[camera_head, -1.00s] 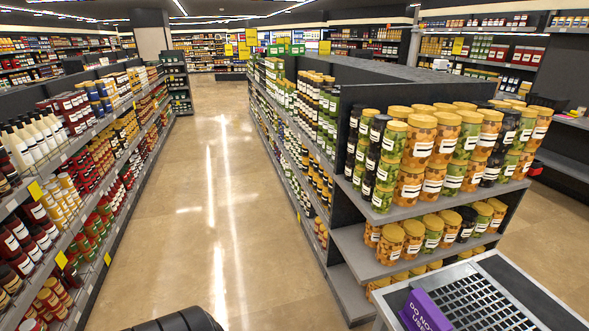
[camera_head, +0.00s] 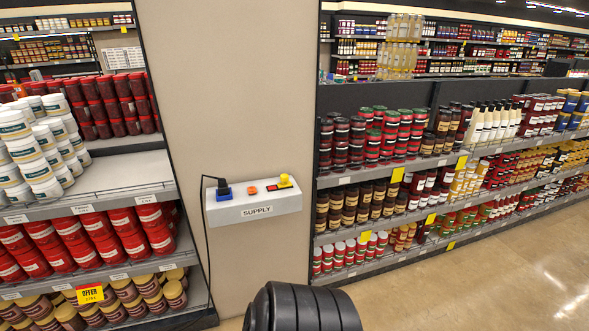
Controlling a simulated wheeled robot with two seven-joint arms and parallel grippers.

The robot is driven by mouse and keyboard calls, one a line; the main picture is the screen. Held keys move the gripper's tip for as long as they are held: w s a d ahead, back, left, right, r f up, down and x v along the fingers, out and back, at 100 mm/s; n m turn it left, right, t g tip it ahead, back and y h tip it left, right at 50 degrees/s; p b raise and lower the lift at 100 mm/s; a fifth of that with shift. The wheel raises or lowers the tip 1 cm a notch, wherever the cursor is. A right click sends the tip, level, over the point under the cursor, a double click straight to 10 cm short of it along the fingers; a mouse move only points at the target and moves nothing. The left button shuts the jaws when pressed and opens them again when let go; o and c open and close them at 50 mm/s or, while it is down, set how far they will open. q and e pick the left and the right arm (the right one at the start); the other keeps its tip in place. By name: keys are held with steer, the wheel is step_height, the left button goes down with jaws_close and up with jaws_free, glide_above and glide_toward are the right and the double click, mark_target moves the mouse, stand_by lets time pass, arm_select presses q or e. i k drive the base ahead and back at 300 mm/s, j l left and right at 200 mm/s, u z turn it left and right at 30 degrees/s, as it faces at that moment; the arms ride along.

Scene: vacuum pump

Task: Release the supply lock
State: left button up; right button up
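A light grey supply box (camera_head: 254,205) labelled "SUPPLY" is fixed to a beige pillar in the middle of the view. On its top, at the left, is a blue socket (camera_head: 224,195) with a black plug (camera_head: 222,184) in it. A black cable (camera_head: 207,235) runs down from the plug. A small orange-red button (camera_head: 253,189) is in the middle. At the right are a red part (camera_head: 272,187) and a yellow knob (camera_head: 285,180). I cannot tell which part is the lock. Neither of my grippers is in view.
The pillar (camera_head: 230,90) stands between two shelf units. The left shelf (camera_head: 120,182) holds red tubs and white tubs. The right shelf (camera_head: 400,165) holds jars and bottles. Open floor (camera_head: 500,285) lies at the lower right. A black ribbed part of mine shows at the bottom.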

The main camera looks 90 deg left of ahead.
mark_target(285, 178)
steer(key=u, duration=3.15)
